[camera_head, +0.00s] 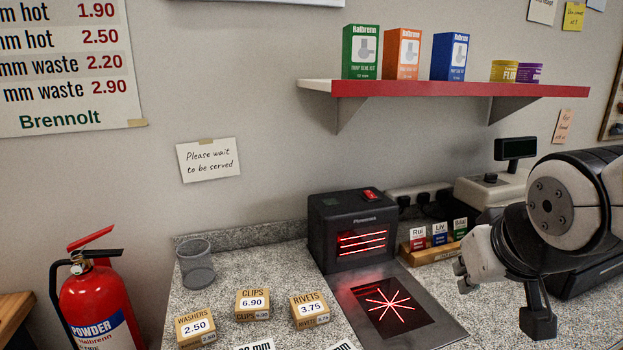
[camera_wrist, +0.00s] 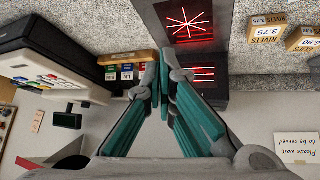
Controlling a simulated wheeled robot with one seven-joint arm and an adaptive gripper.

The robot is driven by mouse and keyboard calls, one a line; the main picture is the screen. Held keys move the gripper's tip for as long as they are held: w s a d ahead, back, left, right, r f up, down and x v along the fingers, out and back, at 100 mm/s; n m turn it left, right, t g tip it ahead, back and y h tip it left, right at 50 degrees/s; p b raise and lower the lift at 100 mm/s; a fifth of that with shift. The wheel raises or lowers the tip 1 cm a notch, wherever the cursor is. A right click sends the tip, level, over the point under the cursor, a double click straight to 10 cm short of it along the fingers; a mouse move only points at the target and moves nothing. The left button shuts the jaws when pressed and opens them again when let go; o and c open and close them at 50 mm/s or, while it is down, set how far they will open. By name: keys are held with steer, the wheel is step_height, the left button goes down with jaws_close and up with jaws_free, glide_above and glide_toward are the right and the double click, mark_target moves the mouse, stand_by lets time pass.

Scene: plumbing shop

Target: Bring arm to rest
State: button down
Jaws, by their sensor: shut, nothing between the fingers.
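My gripper shows in the wrist view (camera_wrist: 163,70), with its two teal-padded fingers closed together at the tips and nothing between them. In the head view my arm comes in from the right edge, and its end (camera_head: 468,275) hangs above the counter, to the right of the scanner plate. The fingers are mostly hidden there behind the wrist. The wrist view is upside down relative to the head view.
A granite counter (camera_head: 240,262) holds a black scanner (camera_head: 352,232), small boxes of washers (camera_head: 196,327), clips (camera_head: 252,303) and rivets (camera_head: 309,310), a mesh cup (camera_head: 196,265) and a card holder (camera_head: 432,253). A red shelf (camera_head: 450,89) overhangs it. A fire extinguisher (camera_head: 97,305) stands left.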

steer(key=s+a+g+y, duration=0.1)
steer(key=s+a+g, duration=0.1)
steer(key=s, duration=1.2)
steer(key=shift+s+a+f+g+p, duration=0.25)
steer(key=shift+a+f+g+p, duration=0.15)
steer(key=shift+g, duration=0.4)
